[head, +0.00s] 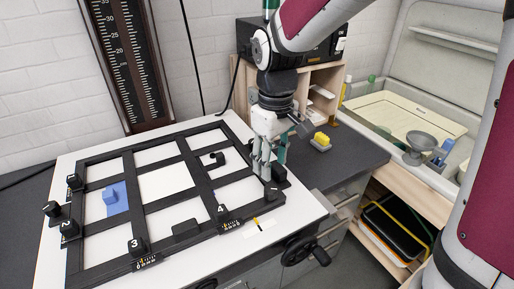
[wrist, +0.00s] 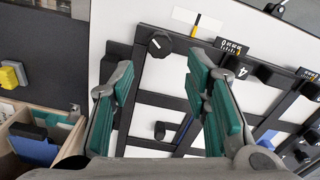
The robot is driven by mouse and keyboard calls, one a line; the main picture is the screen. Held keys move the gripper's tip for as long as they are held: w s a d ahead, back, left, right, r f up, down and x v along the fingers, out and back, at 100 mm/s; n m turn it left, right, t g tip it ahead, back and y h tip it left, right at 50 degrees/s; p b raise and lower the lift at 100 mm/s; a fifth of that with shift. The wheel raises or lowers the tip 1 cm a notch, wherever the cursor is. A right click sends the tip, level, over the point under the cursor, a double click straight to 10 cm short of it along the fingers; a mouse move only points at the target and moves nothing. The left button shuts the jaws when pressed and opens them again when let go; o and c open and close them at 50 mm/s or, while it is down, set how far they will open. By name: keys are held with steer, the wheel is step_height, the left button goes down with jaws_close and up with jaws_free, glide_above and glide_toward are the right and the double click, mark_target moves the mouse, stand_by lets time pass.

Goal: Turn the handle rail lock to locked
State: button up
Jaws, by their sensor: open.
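A black framed easel (head: 180,212) with crossing rails lies on a white board. A round black knob with a white pointer line (wrist: 159,44) sits at the frame's corner in the wrist view; it appears to be the rail lock, though no label for it is legible. My gripper (head: 266,173) points down over that corner, open and empty. In the wrist view its green-padded fingers (wrist: 160,66) stand on either side of the knob's line, apart from it. Contact cannot be told.
Numbered knobs 3 (head: 137,246) and 4 (head: 221,212) sit along the front rail, with more at the left. A black handwheel (head: 304,249) stands below the board's right edge.

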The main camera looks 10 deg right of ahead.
mark_target(271, 188)
steer(key=shift+f+b, duration=2.5)
steer(key=shift+f, duration=1.15)
steer(key=shift+f, duration=0.2)
